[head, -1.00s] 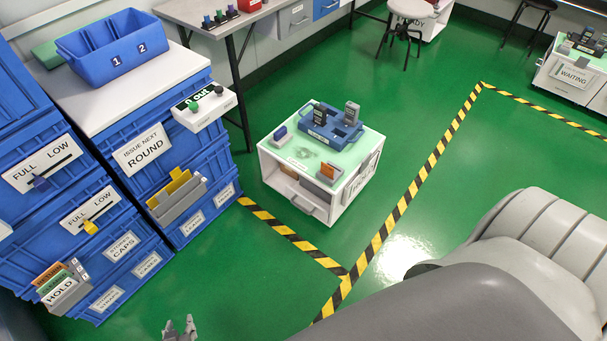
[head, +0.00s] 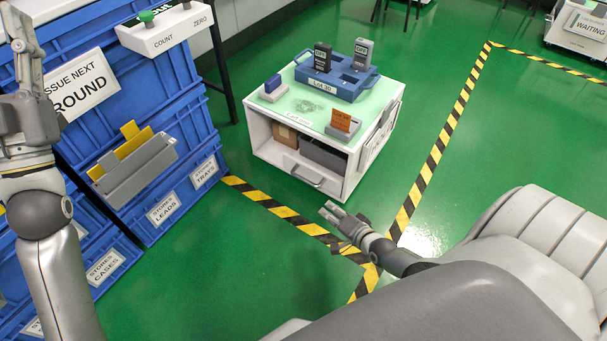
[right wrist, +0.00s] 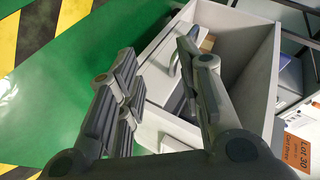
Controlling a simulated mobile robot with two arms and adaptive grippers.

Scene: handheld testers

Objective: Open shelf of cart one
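The cart (head: 262,155) is white with a pale green top and stands on the floor in the middle of the head view. Its shelf holds a brown box (head: 286,136) and a dark grey box (head: 322,153) behind a low white front with a bar handle (head: 307,178). That front looks flush with the cart body. My right gripper (head: 334,213) is open and empty, in front of the cart and apart from it. In the right wrist view the shelf handle (right wrist: 173,63) shows between and beyond the fingers. My left gripper (head: 22,65) is raised at the far left; its opening is unclear.
On the cart top are a blue holder (head: 337,84) with testers, a blue item (head: 272,84) and an orange card (head: 341,121). Blue crates (head: 180,87) stand stacked at the left. Yellow-black tape (head: 290,216) crosses the open green floor.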

